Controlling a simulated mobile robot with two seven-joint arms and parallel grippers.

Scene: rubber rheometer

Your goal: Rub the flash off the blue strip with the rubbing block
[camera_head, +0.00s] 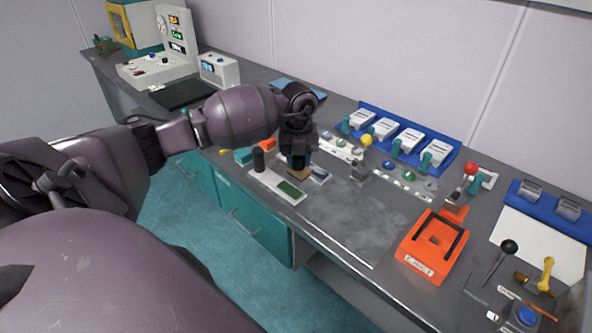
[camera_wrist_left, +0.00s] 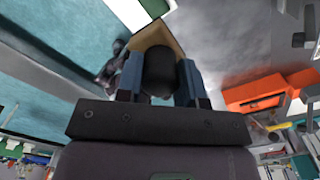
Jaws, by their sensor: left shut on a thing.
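My left gripper (camera_head: 297,158) points down over the near part of the bench and is shut on the rubbing block (camera_head: 299,174). In the left wrist view the block's dark rounded knob (camera_wrist_left: 158,72) sits between the two blue fingers, with its tan body (camera_wrist_left: 155,38) beyond. In the head view the block is low, at the far end of a pale plate (camera_head: 268,179). I cannot tell whether it touches anything. A small bluish piece (camera_head: 319,176) lies just right of the block; I cannot tell whether it is the blue strip. My right gripper is not in view.
An orange fixture (camera_head: 432,247) stands to the right. A blue rack with white-topped units (camera_head: 410,139) is along the wall. The grey bench between is mostly clear.

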